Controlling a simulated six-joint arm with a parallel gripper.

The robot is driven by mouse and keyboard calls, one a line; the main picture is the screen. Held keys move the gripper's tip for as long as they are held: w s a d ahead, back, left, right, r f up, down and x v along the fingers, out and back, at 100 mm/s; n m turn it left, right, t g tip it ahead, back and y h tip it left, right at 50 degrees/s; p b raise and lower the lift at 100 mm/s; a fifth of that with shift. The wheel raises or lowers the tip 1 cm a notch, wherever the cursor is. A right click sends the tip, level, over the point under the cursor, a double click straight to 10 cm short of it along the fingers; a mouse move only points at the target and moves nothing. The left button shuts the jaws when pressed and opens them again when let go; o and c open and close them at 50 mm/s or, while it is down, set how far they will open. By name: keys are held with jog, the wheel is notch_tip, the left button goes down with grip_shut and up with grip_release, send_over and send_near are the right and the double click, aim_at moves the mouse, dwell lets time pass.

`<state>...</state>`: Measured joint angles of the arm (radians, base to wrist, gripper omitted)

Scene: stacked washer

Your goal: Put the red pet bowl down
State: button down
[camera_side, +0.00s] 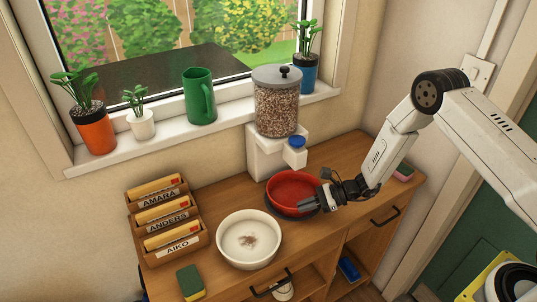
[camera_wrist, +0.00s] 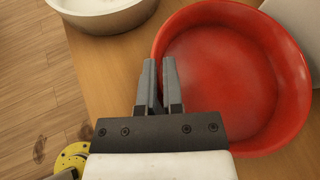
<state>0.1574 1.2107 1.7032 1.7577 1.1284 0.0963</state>
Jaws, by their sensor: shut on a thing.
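The red pet bowl (camera_side: 296,190) is on the wooden cabinet top or just above it, in front of the pet food dispenser (camera_side: 277,102). In the side view a dark edge shows beneath it; I cannot tell whether it touches the surface. My gripper (camera_side: 310,205) is at the bowl's front right rim. In the wrist view the red bowl (camera_wrist: 285,85) looks empty, and the two fingers of my gripper (camera_wrist: 160,85) are close together over its left rim, shut on it.
A white bowl (camera_side: 248,239) with some brown bits inside stands to the left front. Wooden letter trays (camera_side: 175,240) and a green and yellow sponge (camera_side: 190,282) are further left. Plants and a green mug (camera_side: 199,97) stand on the windowsill.

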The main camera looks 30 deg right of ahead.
jog(key=c, duration=0.8)
grip_release()
jog(key=shift+v, duration=6)
jog(key=shift+s+a+r, duration=0.1)
jog(key=shift+a+r, duration=0.05)
